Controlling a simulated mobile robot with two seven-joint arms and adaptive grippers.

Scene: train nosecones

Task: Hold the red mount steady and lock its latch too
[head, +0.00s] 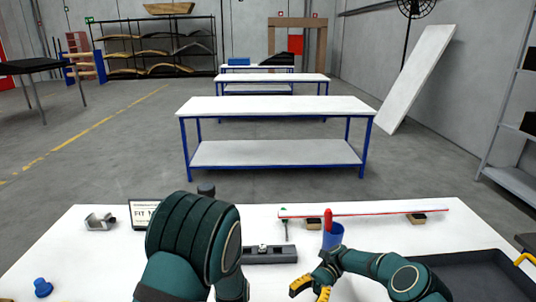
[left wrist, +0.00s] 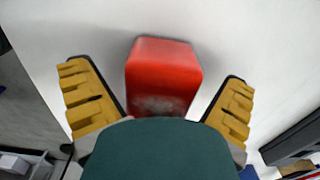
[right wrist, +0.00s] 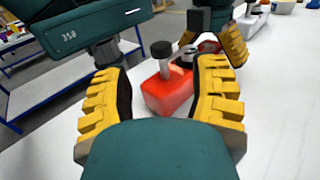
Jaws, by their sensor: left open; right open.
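The red mount (left wrist: 162,75) lies between the spread yellow fingers of my left gripper (left wrist: 160,90) in the left wrist view, with gaps on both sides. In the right wrist view the red mount (right wrist: 168,94) carries a grey post with a black knob (right wrist: 162,49), apparently its latch, standing upright. My right gripper (right wrist: 160,85) is open around it, with no clear contact. One yellow finger of my left gripper shows just beyond. In the head view my right gripper (head: 313,291) is at the bottom edge; my left gripper's fingers and the mount are not visible.
On the white table are a blue cup (head: 333,236) with a red-handled tool, a grey block (head: 268,254), a long red-edged strip (head: 365,210), a small sign (head: 143,213), a metal bracket (head: 101,221) and a blue knob (head: 42,287). A dark tray (head: 480,275) fills the right.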

